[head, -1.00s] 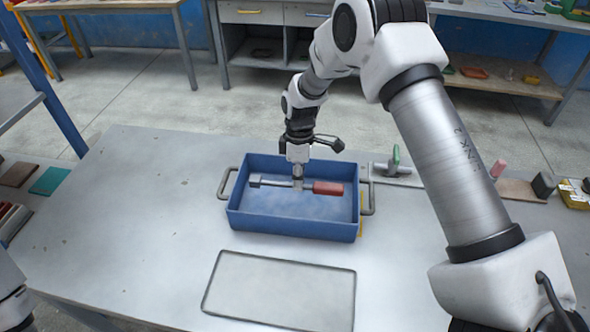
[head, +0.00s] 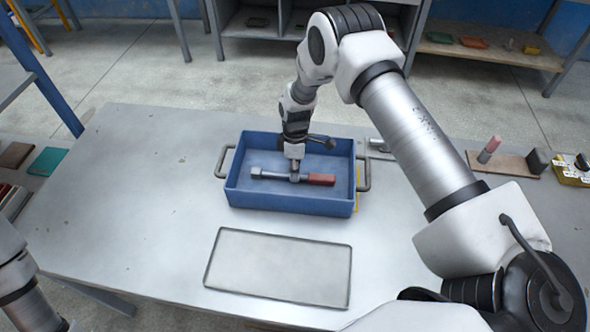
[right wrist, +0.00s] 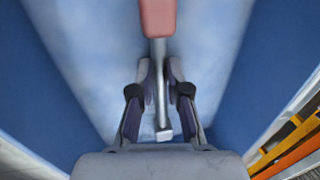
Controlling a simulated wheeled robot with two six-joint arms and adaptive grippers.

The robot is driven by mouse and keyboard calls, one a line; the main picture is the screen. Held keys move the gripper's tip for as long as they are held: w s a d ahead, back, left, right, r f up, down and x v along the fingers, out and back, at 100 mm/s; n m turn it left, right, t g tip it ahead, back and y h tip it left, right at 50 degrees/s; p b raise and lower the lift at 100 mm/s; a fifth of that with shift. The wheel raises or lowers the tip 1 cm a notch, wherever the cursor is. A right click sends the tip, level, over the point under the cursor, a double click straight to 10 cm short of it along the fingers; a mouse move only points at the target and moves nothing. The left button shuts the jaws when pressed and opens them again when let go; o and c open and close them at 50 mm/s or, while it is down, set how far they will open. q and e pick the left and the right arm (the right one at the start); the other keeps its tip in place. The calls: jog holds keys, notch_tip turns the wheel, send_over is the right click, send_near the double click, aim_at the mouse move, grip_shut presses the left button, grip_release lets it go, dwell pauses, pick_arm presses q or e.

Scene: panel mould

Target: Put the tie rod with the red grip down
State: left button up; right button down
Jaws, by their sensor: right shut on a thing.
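The tie rod with the red grip (head: 321,179) is a thin grey rod with a small block at its left end. It lies crosswise inside the blue tray (head: 290,199). My right gripper (head: 294,177) points down into the tray and is shut on the rod's middle, beside the red grip. In the right wrist view the fingers (right wrist: 160,78) close around the grey shaft, with the red grip (right wrist: 158,17) at the top. The rod is close to the tray floor; I cannot tell whether it touches. My left gripper is out of view.
The blue tray has handles on both sides and stands on a grey table (head: 140,200). A flat panel with a dark rim (head: 280,268) lies in front of it. At the right are a board with a pink-topped peg (head: 490,148) and a yellow box (head: 572,172). The table's left is clear.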

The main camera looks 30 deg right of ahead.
jog(key=shift+f, duration=0.25)
jog(key=c, duration=1.1)
grip_release()
jog(key=shift+c, duration=0.2)
jog(key=shift+r, duration=0.25)
jog(key=shift+w+r, duration=0.1)
jog(key=shift+r, duration=0.15)
notch_tip(320, 180, up, 11)
jog(key=w+d+b, duration=0.1)
jog(key=w+b, duration=0.1)
jog(key=b, duration=0.1)
jog(key=shift+d+r, duration=0.15)
